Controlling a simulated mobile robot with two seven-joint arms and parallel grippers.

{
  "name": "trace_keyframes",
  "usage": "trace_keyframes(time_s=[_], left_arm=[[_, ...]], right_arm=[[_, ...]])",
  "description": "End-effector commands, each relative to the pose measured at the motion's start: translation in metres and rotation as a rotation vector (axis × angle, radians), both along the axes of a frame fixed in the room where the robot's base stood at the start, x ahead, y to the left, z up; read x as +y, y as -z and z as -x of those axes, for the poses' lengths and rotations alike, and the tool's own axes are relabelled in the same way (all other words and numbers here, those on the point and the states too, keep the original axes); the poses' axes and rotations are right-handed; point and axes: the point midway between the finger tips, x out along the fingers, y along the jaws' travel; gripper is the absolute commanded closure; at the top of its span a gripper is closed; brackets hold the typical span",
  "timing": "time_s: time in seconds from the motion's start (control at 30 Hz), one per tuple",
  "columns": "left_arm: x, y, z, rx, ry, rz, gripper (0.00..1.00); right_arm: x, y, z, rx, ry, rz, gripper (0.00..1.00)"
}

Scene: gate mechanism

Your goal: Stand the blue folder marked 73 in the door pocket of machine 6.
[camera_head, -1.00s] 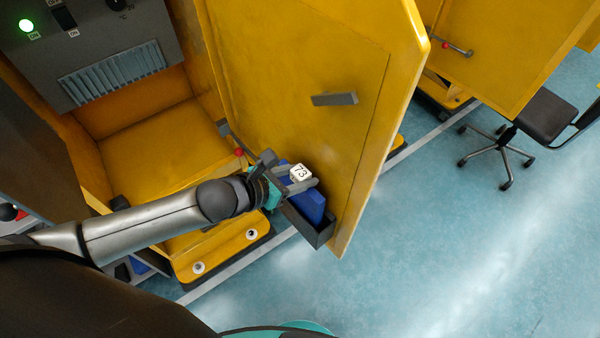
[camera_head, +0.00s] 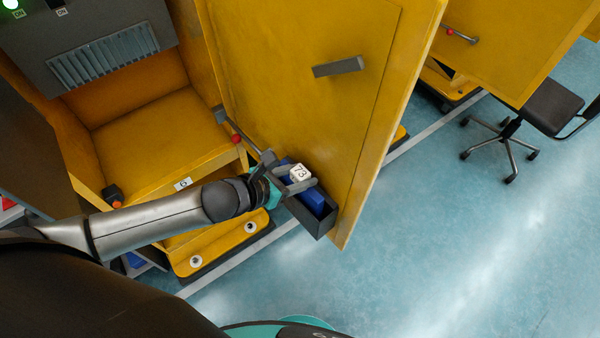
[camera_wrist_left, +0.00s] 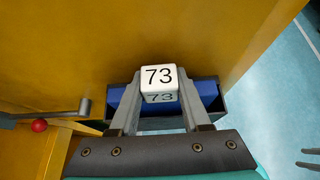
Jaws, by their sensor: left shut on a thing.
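The blue folder (camera_head: 312,197) with a white tab marked 73 (camera_head: 300,173) stands in the dark door pocket (camera_head: 317,221), low on the inside of the open yellow door (camera_head: 300,100). A label reading 6 (camera_head: 183,184) is on the machine's edge. My left gripper (camera_head: 297,180) is shut on the folder's tab. In the left wrist view the tab (camera_wrist_left: 159,77) is between the fingers, and blue folder (camera_wrist_left: 207,90) shows on both sides within the pocket rim. The folder's lower part is hidden in the pocket. Grey prongs, apparently my right gripper (camera_wrist_left: 308,159), show at the wrist view's edge.
A grey handle (camera_head: 338,67) sticks out from the door above the pocket. A red-knobbed lever (camera_head: 236,139) is near the hinge side. A second yellow machine and a dark chair (camera_head: 550,108) stand to the right. The blue floor (camera_head: 450,240) at lower right is clear.

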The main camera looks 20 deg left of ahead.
Motion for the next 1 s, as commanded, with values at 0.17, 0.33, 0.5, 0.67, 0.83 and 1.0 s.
trace_keyframes(time_s=[0.17,0.33,0.5,0.67,0.83,1.0], left_arm=[[-0.0005,-0.0014,-0.0007,-0.002,0.001,0.002,1.0],[-0.0005,-0.0004,-0.0007,-0.003,0.0,0.002,1.0],[-0.0003,0.0029,-0.0007,-0.003,0.0,0.002,1.0],[-0.0004,0.004,-0.0006,-0.002,0.0,0.001,0.45],[-0.0003,0.0042,-0.0004,-0.001,0.0,0.001,0.26],[-0.0001,0.0045,-0.0002,-0.001,0.0,0.001,0.18]], right_arm=[[0.0002,-0.0003,0.0003,0.0,0.0,0.0,0.5],[0.0001,0.0003,0.0003,0.0,0.0,0.0,0.5],[0.0002,0.0022,0.0004,0.001,0.0,0.0,0.5],[0.0002,0.0027,0.0005,0.001,0.001,0.0,0.5],[0.0002,0.0027,0.0005,0.001,0.001,0.0,0.5],[0.0001,0.0027,0.0006,0.001,0.0,0.0,0.5]])
